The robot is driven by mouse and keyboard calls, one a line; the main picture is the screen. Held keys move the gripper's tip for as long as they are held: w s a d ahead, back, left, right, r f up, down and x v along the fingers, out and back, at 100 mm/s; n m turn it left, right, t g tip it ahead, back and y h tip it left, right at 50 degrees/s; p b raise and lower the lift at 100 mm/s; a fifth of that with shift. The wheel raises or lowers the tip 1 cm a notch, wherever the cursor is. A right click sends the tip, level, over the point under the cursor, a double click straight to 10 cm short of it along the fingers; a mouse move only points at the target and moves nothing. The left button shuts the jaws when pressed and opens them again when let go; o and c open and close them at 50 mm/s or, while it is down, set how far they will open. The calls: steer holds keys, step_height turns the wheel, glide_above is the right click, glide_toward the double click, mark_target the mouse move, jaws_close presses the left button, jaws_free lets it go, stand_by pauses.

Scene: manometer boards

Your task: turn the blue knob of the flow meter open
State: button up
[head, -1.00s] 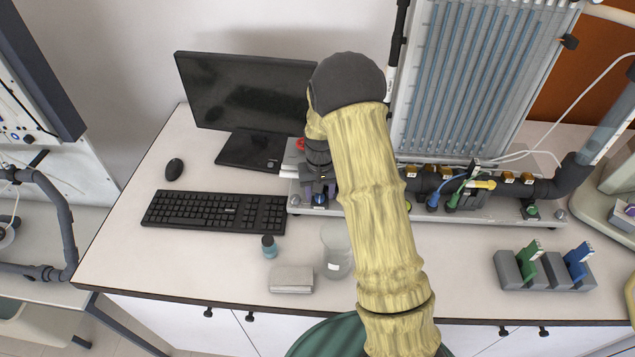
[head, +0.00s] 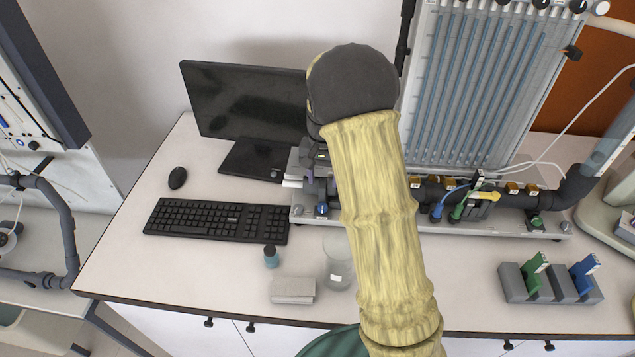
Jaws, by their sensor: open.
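A small blue knob (head: 322,210) shows at the left end of the flow rig's grey base (head: 300,214), just left of my forearm. My gripper (head: 317,187) is just above and behind it, mostly hidden by my own wrist. One purple-grey finger shows, and the jaws are open. I cannot tell whether a finger touches the knob. A second blue fitting (head: 437,212) sits on the dark pipe right of my arm, beside a green one. The tall manometer board (head: 480,90) with blue tubes stands behind.
A monitor (head: 245,115), keyboard (head: 215,220) and mouse (head: 177,178) are on the left. A small bottle (head: 271,257), a pale box (head: 293,290) and a glass beaker (head: 338,265) stand near the front. A grey holder (head: 550,285) with green and blue pieces is at right.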

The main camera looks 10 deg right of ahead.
step_height(320, 180, up, 7)
steer(key=b, duration=0.2)
steer(key=n+t+h+b, duration=0.1)
steer(key=n+t+b, duration=0.1)
steer(key=t+b, duration=0.25)
glide_toward(322, 206)
steer(key=b+x, duration=0.1)
steer(key=x, duration=0.7)
steer(key=shift+f+b, duration=0.2)
steer(key=shift+b, duration=0.1)
steer(key=shift+w+f+m, duration=0.1)
steer(key=shift+w+m, duration=0.1)
steer(key=shift+m, duration=0.2)
steer(key=shift+m+h, duration=0.5)
steer(key=shift+m, duration=0.1)
steer(key=v, duration=1.7)
steer(key=shift+r, duration=0.4)
steer(key=shift+w+d+g, duration=0.1)
steer(key=shift+w+g, duration=0.05)
steer(key=shift+g, duration=0.1)
